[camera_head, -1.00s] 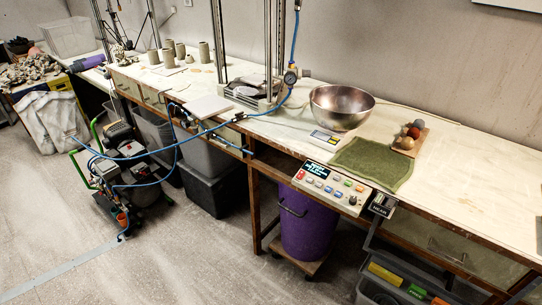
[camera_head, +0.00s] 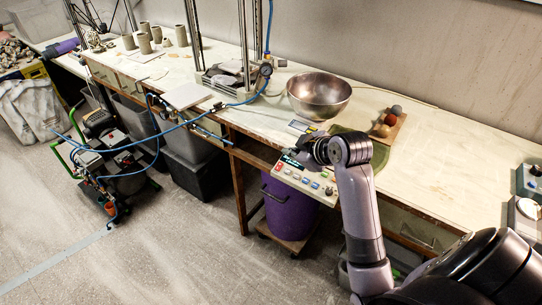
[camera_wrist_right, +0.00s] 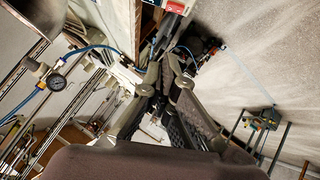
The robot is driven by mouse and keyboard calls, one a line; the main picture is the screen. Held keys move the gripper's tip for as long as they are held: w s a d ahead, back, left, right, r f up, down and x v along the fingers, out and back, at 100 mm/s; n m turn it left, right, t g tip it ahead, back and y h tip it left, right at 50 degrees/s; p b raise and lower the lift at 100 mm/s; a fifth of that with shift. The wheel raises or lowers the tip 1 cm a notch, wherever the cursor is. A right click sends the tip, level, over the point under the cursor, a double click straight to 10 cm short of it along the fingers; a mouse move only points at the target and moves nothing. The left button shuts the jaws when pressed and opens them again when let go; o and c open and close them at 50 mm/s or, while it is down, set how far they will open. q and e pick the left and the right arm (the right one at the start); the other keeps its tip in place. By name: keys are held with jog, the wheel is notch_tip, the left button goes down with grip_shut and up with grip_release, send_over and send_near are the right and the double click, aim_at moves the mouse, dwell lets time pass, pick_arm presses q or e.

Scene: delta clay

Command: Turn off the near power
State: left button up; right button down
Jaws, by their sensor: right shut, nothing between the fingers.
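A light control panel (camera_head: 322,192) with a dark display, a red key and several coloured buttons hangs at the workbench's front edge. A corner with red on it shows at the top of the right wrist view (camera_wrist_right: 174,6). I cannot read which control is the near power. My right gripper (camera_head: 304,146) is above the panel's back left part, by the bench edge; contact is not visible. Its fingers are shut and empty, converging in the right wrist view (camera_wrist_right: 168,68). My right arm hides the panel's right surroundings. My left gripper is not in view.
A steel bowl (camera_head: 319,92) and a green cloth (camera_head: 381,153) lie behind the panel, with a small board of balls (camera_head: 387,131). Two boxes with dark knobs (camera_head: 530,180) stand at the right. A purple bin (camera_head: 285,210) stands below.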

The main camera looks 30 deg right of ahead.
jog(key=p, duration=0.1)
send_over(280, 168)
jog(key=a, duration=0.2)
jog(key=f, duration=0.6)
jog(key=shift+s+d+f, duration=0.15)
jog(key=shift+s+f, duration=0.1)
jog(key=shift+s, duration=0.1)
jog(key=shift+w+d+f+p, duration=0.1)
jog(key=shift+d+f+p, duration=0.15)
jog(key=shift+f, duration=0.35)
jog(key=shift+w+d+f+p, duration=0.15)
jog(key=shift+d+f, duration=0.1)
jog(key=shift+f, duration=0.3)
jog(key=shift+d+f, duration=0.3)
jog(key=shift+f, duration=0.4)
